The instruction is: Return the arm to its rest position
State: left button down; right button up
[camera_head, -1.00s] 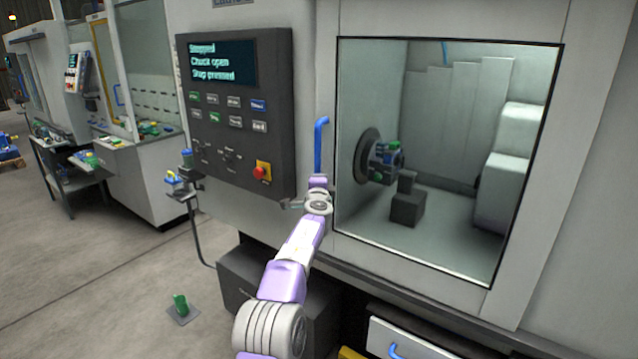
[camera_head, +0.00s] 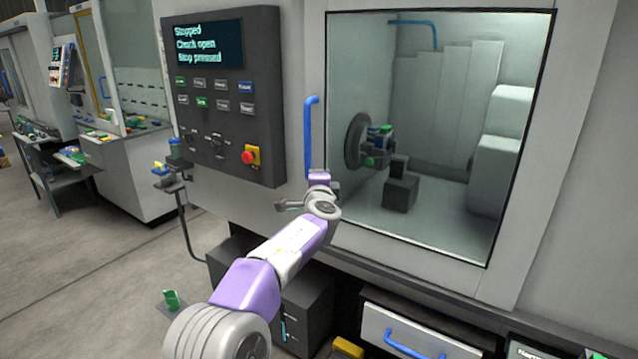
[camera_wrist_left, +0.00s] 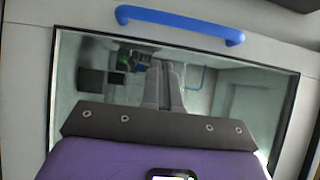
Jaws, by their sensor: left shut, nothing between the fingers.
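My left arm (camera_head: 290,250), purple and white, reaches from the bottom left of the head view toward the machine door. Its purple hand (camera_head: 320,179) is in front of the door frame, just below the blue door handle (camera_head: 309,135); the fingers cannot be made out there. In the left wrist view the two grey fingers of my left gripper (camera_wrist_left: 164,72) are together and empty. They show against the door window (camera_wrist_left: 225,85), with the blue handle (camera_wrist_left: 180,20) beyond them and apart from them. My right gripper is not in view.
The control panel (camera_head: 222,100) with its red stop button (camera_head: 249,157) is left of the hand. Its screen reads "Stopped, Chuck open, Stop pressed". A chuck (camera_head: 360,142) shows behind the window. A drawer with a blue handle (camera_head: 412,345) is below. Floor at left is mostly clear.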

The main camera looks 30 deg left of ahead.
pick_arm(q)
jog(key=s+d+f+n+g+h+p, duration=0.1)
jog(key=s+d+f+g+h, duration=0.3)
jog(key=f, duration=0.8)
jog(key=s+d+f+g+h+p, duration=0.15)
jog(key=d+f, duration=0.45)
jog(key=f, duration=0.6)
jog(key=s+d+f+n+g+h+p, duration=0.1)
jog(key=d+f+g+h, duration=0.3)
jog(key=f, duration=0.7)
jog(key=s+d+f+n+g+h+p, duration=0.2)
jog(key=s+d+f+n+h+p, duration=0.15)
jog(key=s+d+f, duration=0.8)
jog(key=s+d+f+n+g, duration=0.1)
jog(key=s+n, duration=0.2)
jog(key=s, duration=0.4)
jog(key=s+d+f+n+g+p, duration=0.1)
jog(key=s+d+f+n, duration=0.1)
jog(key=s, duration=0.5)
jog(key=s+d+f+n+g+p, duration=0.1)
jog(key=s+f+n, duration=0.1)
jog(key=s+n, duration=0.2)
jog(key=s, duration=0.3)
jog(key=shift+s+d+f, duration=0.15)
jog(key=shift+d+f, duration=0.05)
jog(key=shift+d, duration=0.1)
